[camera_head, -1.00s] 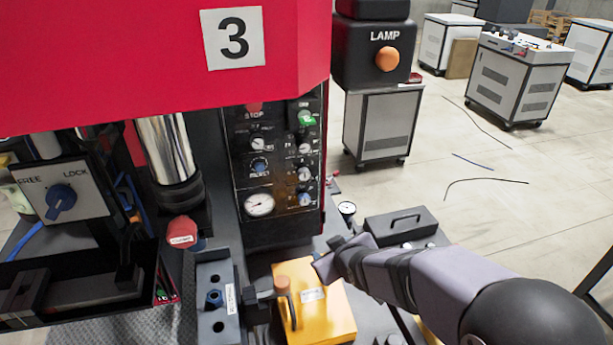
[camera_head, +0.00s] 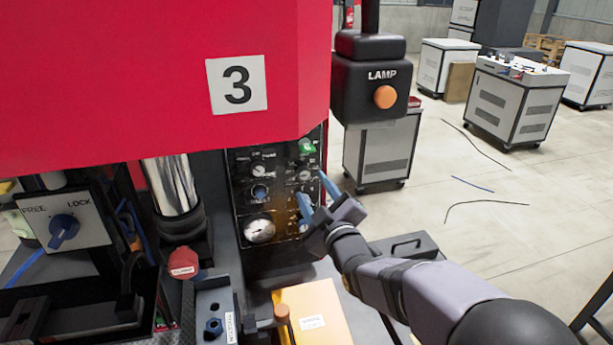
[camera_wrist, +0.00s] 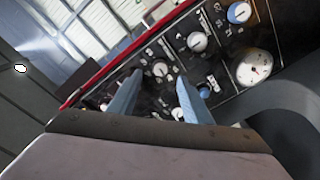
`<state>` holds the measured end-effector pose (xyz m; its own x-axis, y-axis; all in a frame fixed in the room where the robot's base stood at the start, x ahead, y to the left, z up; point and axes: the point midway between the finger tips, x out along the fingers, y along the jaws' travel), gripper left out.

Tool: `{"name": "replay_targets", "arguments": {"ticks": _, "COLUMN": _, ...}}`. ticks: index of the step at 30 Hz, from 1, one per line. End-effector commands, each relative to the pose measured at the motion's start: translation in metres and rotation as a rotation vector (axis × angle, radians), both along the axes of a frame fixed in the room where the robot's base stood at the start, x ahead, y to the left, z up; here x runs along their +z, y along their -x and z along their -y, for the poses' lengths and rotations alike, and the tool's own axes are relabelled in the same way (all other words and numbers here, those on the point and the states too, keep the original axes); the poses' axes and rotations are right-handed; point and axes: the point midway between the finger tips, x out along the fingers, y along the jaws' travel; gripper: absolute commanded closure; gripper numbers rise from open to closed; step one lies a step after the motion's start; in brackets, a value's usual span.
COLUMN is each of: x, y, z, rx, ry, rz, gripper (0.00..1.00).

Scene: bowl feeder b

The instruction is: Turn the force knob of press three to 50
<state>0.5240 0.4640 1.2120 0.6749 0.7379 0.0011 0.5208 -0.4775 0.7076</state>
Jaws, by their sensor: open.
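Press three is the red machine (camera_head: 120,70) with a white "3" plate (camera_head: 238,84). Its black control panel (camera_head: 233,190) carries several small dials and knobs, including a blue knob (camera_head: 260,192) in the left column. The labels are too small to read, so I cannot tell which knob is the force knob. My gripper (camera_head: 312,187) is open in front of the panel's right column and hides part of it. In the wrist view, my gripper (camera_wrist: 160,78) has its blue fingers spread before the panel, with a white-faced dial (camera_wrist: 160,69) beyond the gap. Nothing is held.
A round gauge (camera_head: 260,230) sits low on the panel and a green button (camera_head: 306,146) near its top. A lamp box (camera_head: 368,85) hangs to the right. A yellow block (camera_head: 315,305), a red knob (camera_head: 183,262) and a FREE/LOCK switch (camera_head: 63,230) are below and left.

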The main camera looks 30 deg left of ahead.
Motion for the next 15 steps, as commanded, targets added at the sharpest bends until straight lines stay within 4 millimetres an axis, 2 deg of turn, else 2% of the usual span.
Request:
{"name": "replay_targets", "arguments": {"ticks": 9, "x": 0.002, "y": -0.024, "z": -0.027, "rx": 0.001, "ry": 0.000, "rz": -0.001, "gripper": 0.55}}
{"name": "replay_targets", "arguments": {"ticks": 15, "x": 0.001, "y": -0.034, "z": -0.038, "rx": 0.001, "ry": 0.001, "rz": -0.002, "gripper": 0.55}}
